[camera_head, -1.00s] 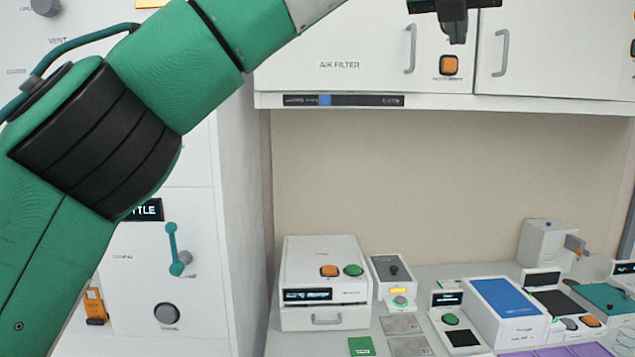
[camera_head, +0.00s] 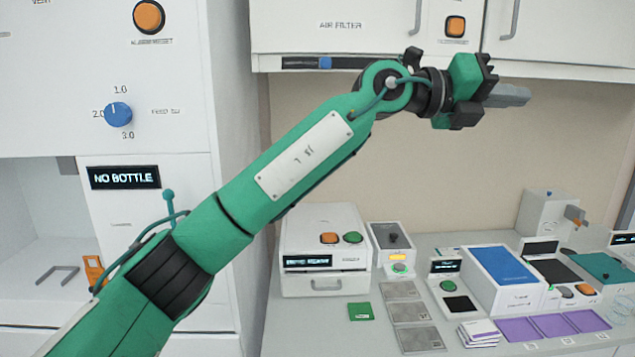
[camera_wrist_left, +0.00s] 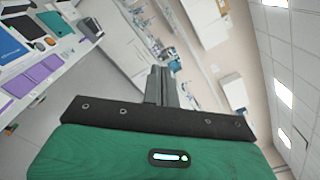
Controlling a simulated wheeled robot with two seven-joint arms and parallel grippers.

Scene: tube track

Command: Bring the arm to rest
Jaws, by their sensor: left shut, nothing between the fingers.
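My left arm (camera_head: 300,160) is green with black joints and reaches from the lower left up to the upper middle in the head view. My left gripper (camera_head: 512,95) is at its end, in the air in front of the wall below the cabinets. Its grey fingers are shut together and empty, pointing right. In the left wrist view the closed fingers (camera_wrist_left: 160,85) also show with nothing between them. My right gripper is not in either view.
Below the gripper is a bench (camera_head: 410,270) with a white device (camera_head: 325,250), grey tiles (camera_head: 412,313), a blue-topped box (camera_head: 500,275) and purple mats (camera_head: 550,326). Wall cabinets (camera_head: 360,25) hang just above the gripper. A tall white unit (camera_head: 180,100) stands at left.

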